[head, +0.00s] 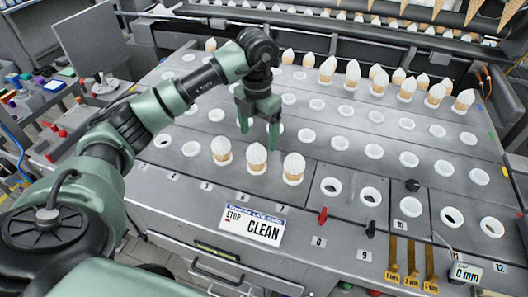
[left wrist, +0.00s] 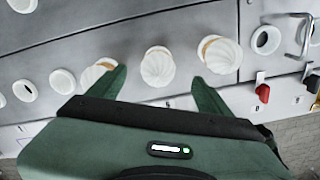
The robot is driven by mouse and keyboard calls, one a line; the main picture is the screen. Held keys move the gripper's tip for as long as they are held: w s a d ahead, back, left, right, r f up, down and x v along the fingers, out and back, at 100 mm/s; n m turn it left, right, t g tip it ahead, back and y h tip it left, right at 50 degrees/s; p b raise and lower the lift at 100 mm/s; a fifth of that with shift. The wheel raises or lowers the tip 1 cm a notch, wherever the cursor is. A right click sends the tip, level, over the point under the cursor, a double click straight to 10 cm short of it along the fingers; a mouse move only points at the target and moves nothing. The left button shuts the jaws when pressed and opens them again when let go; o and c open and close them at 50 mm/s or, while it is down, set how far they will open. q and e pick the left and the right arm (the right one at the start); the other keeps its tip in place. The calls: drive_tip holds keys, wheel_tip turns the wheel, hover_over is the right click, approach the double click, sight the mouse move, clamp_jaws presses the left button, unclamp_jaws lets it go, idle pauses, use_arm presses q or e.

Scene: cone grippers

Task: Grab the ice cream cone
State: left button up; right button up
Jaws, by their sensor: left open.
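Three ice cream cones with white swirled tops stand upright in white ring holders in the front row: a left cone (head: 221,150), a middle cone (head: 255,157) and a right cone (head: 294,168). My left gripper (head: 259,140) points down with its fingers apart and nothing held, just behind and above the middle cone in the head view. In the left wrist view, the middle cone (left wrist: 158,67) shows between the fingers; one finger partly covers a neighbouring cone (left wrist: 94,77), and another cone (left wrist: 219,53) is beyond the other finger. My right gripper is not in view.
The grey table holds rows of empty white ring holders (head: 331,187). More cones (head: 352,74) stand at the back right.

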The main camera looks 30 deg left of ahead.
sight(255, 145)
use_arm(q)
drive_tip(key=f+p, duration=0.1)
drive_tip(key=s+f+p, duration=0.1)
drive_tip(key=f, duration=0.1)
drive_tip(key=shift+s+a+f, duration=0.1)
drive_tip(key=shift+a+f, duration=0.05)
drive_tip(key=shift+f, duration=0.15)
drive_tip(key=f, duration=0.1)
drive_tip(key=f+p, duration=0.1)
drive_tip(key=shift+w+f, duration=0.2)
drive_tip(key=shift+f, duration=0.4)
drive_tip(key=c, duration=1.1)
drive_tip(key=shift+o, duration=0.2)
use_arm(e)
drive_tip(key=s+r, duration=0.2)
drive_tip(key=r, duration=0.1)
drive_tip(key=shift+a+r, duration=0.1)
